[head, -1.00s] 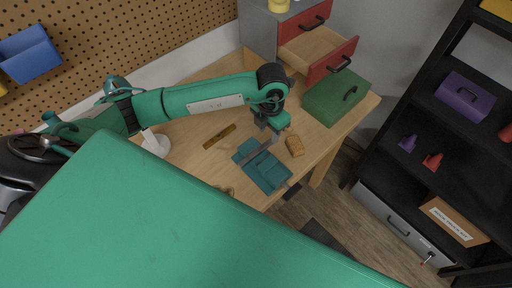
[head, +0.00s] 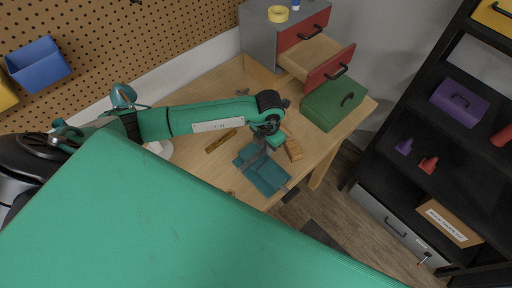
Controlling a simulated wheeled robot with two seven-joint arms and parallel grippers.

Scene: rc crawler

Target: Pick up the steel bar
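The steel bar (head: 253,157) shows as a thin grey strip at the teal vise (head: 268,178) on the wooden workbench in the head view. The vise's teal jaws lie around it. My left gripper (head: 262,146) points down over the bar's far end, close to it. Its fingers are small and merge with the grey of the bar, so I cannot tell whether they are open or shut, or whether they touch it. My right gripper is not in view.
A brass-coloured level (head: 221,140) lies to the left. A green toolbox (head: 333,104) and a grey cabinet with an open red drawer (head: 329,68) stand behind. A black shelf (head: 397,130) is at right.

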